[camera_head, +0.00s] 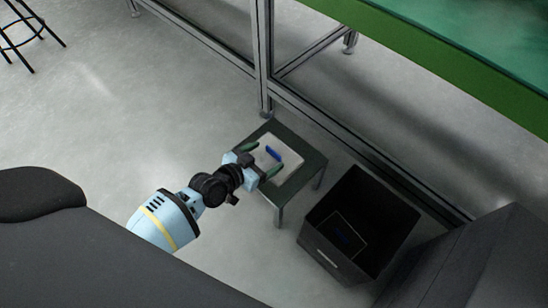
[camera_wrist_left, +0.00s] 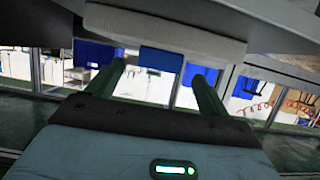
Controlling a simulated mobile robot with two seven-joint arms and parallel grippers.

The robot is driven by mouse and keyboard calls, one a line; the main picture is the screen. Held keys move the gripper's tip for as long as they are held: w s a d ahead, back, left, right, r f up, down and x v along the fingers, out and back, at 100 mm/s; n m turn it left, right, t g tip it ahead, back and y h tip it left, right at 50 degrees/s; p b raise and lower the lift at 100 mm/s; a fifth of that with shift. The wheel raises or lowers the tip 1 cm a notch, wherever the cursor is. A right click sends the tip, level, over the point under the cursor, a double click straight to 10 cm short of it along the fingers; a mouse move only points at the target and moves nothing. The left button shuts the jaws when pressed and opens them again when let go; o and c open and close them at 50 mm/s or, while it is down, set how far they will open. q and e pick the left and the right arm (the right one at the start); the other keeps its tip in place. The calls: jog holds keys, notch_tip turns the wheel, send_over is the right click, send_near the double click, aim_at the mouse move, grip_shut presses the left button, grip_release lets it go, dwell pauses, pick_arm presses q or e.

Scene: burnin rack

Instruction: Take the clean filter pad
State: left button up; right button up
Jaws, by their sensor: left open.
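The clean filter pad (camera_head: 286,152) is a pale, flat slab with a blue tab (camera_head: 273,153), on a small dark table. My left gripper (camera_head: 262,160) is at the pad's near left side, its two green fingers open and spread apart. In the left wrist view the pale pad (camera_wrist_left: 165,25) fills the top, and its blue tab (camera_wrist_left: 160,61) appears between the open fingertips (camera_wrist_left: 160,72). Nothing is visibly clamped. I cannot tell whether the fingers touch the tab or pad. My right gripper is in neither view.
The small table (camera_head: 307,160) stands beside a metal frame post (camera_head: 263,60). A green-edged bench (camera_head: 450,70) is above right.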

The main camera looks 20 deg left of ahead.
aim_at(270, 159)
pick_arm(q)
jog(key=shift+b+x, duration=0.45)
jog(key=shift+x, duration=0.75)
jog(key=shift+w, duration=0.15)
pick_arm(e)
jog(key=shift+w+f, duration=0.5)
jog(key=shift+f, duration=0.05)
pick_arm(q)
jog(key=shift+c, duration=0.3)
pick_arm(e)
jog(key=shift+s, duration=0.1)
pick_arm(q)
jog(key=c, duration=1)
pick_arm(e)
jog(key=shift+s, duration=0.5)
